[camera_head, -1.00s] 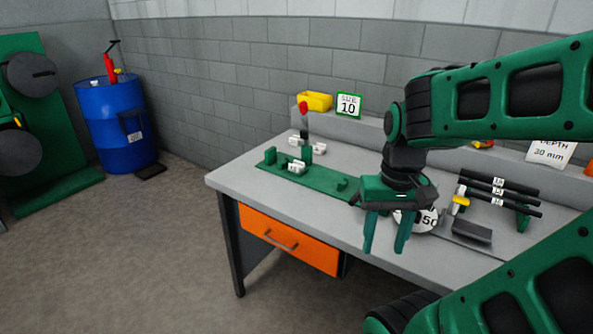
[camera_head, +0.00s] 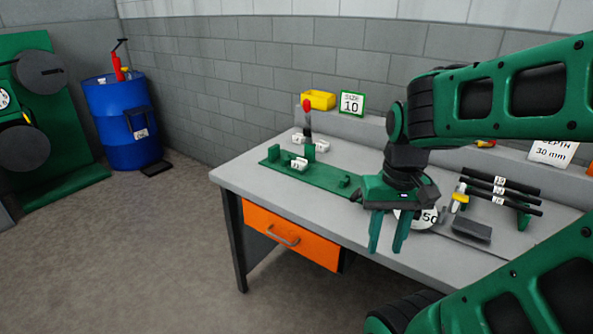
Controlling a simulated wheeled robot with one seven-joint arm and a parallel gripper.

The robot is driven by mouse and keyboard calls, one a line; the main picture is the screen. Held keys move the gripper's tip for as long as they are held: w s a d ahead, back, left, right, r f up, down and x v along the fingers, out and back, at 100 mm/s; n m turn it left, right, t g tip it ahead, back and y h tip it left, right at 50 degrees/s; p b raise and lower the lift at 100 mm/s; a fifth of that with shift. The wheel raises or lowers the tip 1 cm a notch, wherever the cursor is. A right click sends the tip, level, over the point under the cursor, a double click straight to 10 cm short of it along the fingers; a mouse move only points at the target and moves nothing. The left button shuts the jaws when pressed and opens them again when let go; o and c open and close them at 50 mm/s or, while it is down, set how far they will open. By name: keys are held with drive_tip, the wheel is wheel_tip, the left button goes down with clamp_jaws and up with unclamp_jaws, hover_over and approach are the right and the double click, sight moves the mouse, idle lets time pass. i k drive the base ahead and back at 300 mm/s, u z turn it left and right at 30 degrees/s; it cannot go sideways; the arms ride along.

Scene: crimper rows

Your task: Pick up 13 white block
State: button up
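Several small white blocks are around the green crimper fixture (camera_head: 325,178) on the grey table. One white block (camera_head: 299,164) is on the fixture's front part.
The grey table (camera_head: 240,174) has an orange drawer (camera_head: 290,238). A rack of black bars (camera_head: 500,190), a round white disc (camera_head: 428,218) and a dark block (camera_head: 472,230) are at the right.

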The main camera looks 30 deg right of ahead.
sight(299, 164)
drive_tip(key=k, duration=1.05)
drive_tip(key=u, duration=0.6)
drive_tip(key=i, duration=1.35)
drive_tip(key=z, duration=0.7)
drive_tip(key=i, duration=0.9)
drive_tip(key=z, duration=0.6)
